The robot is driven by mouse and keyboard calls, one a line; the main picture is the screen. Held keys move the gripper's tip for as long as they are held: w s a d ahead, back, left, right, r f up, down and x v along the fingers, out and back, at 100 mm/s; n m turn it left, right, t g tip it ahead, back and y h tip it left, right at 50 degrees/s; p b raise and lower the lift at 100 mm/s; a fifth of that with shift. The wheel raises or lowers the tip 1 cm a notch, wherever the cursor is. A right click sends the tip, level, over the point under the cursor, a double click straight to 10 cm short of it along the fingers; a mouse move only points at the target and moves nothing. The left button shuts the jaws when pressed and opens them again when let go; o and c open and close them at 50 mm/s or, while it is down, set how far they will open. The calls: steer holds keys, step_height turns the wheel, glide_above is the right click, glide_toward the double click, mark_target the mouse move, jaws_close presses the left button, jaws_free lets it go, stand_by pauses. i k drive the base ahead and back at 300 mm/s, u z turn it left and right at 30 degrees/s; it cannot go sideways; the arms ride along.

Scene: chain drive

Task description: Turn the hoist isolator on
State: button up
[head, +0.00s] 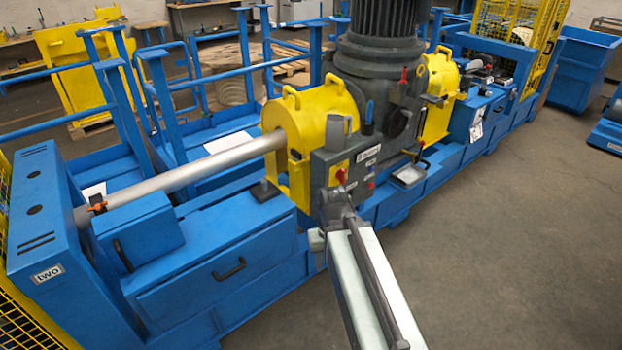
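A grey control box (354,158) stands on the front of the blue machine, below the large dark motor. It carries a red rotary handle on a yellow plate (341,175), which looks like the isolator. Its exact angle is too small to read. A label on the box is too small to read, so I cannot confirm the hoist name. My gripper (342,196) is at the lower front of the box, just below the red handle. Its fingers are small and dark against the box. I cannot tell whether they touch anything or are open.
A red knob (371,185) and small labels sit to the right on the same box. Yellow guards (300,125) and a steel shaft (190,172) lie to the left. A blue drawer cabinet (220,262) is at the lower left. Open floor (510,240) lies to the right.

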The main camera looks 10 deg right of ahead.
mark_target(340, 174)
steer(key=u, duration=0.5)
steer(key=i, duration=1)
